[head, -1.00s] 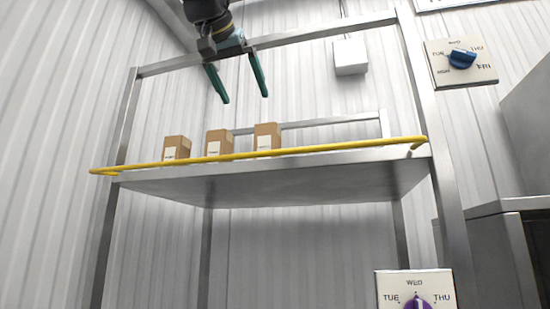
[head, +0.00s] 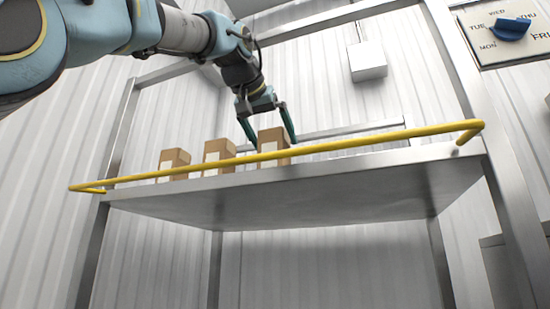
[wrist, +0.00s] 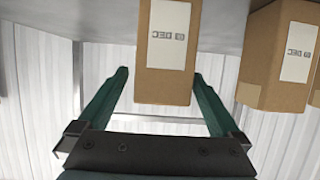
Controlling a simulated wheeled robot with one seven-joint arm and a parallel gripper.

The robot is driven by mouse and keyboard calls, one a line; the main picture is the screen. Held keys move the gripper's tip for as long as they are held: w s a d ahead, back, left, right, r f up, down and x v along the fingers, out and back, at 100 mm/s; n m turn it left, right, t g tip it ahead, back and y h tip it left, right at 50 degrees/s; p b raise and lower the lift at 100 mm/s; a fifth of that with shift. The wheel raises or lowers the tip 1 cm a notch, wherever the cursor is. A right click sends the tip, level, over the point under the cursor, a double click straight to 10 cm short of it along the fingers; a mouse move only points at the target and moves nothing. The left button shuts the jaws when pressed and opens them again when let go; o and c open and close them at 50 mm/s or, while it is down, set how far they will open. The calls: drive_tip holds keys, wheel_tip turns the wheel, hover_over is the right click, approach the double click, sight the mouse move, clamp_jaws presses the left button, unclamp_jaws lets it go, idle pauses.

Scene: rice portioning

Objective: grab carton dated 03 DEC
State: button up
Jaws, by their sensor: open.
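Three brown cartons with white labels stand in a row on the metal shelf (head: 320,195): left (head: 174,157), middle (head: 219,149) and right (head: 274,134). My gripper (head: 271,139) is open at the right carton, one finger on each side of its upper part. In the wrist view, that carton (wrist: 162,88) is between the green fingers, with its label upside down. The label reads DEC, but its day digits are too small to tell surely. A second carton (wrist: 262,80), also marked DEC, stands to the right there, outside the fingers.
A yellow rail (head: 370,144) runs along the shelf's front edge, in front of the cartons. The shelf is clear right of the right carton. A white box (head: 368,62) hangs on the back wall. A blue dial panel (head: 509,30) is at the upper right.

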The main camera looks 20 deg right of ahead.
drive_tip(key=p+x, duration=0.1)
drive_tip(key=x, duration=0.4)
drive_tip(key=shift+w+r+p, duration=0.1)
drive_tip(key=shift+w+p, duration=0.1)
drive_tip(key=shift+p, duration=0.2)
clamp_jaws()
idle(0.5)
drive_tip(key=shift+r, duration=0.1)
